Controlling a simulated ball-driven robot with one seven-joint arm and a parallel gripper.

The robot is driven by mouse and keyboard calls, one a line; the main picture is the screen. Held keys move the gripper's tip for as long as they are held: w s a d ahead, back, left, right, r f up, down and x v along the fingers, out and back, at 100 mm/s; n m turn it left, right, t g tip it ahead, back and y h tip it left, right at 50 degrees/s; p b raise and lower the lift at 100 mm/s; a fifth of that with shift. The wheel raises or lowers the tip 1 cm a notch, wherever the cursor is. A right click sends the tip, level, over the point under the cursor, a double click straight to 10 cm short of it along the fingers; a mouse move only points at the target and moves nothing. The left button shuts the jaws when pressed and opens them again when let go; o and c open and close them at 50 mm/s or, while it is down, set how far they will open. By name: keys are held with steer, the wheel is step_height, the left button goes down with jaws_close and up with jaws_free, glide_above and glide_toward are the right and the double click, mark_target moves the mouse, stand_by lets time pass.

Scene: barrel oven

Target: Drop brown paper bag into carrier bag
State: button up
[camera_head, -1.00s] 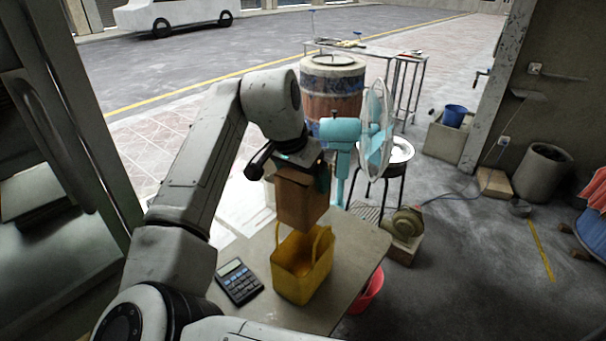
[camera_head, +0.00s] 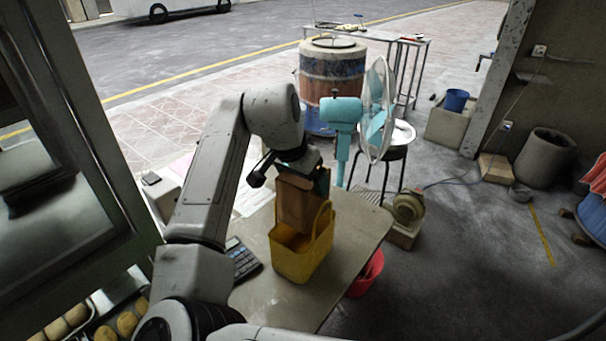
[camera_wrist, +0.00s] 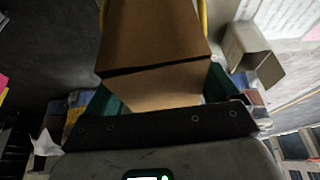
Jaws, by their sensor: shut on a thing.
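The brown paper bag (camera_head: 296,203) hangs upright from my gripper (camera_head: 304,172) in the head view. Its lower end is hidden behind the front wall of the yellow carrier bag (camera_head: 301,259), so it appears to reach into the opening. The carrier bag stands open on the table, with its handles up. In the wrist view the paper bag (camera_wrist: 155,45) fills the middle, between the green fingers of my gripper (camera_wrist: 165,95), which is shut on it. A piece of yellow handle (camera_wrist: 203,18) shows beside it.
A calculator (camera_head: 243,260) lies on the table (camera_head: 345,235) left of the carrier bag. A turquoise fan (camera_head: 376,110) stands behind the table. A red basin (camera_head: 368,274) is below the table's right edge. The table right of the carrier bag is clear.

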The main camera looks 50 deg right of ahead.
steer(key=o, duration=1)
steer(key=v, duration=1)
steer(key=shift+a+r, duration=0.15)
steer(key=shift+r, duration=0.2)
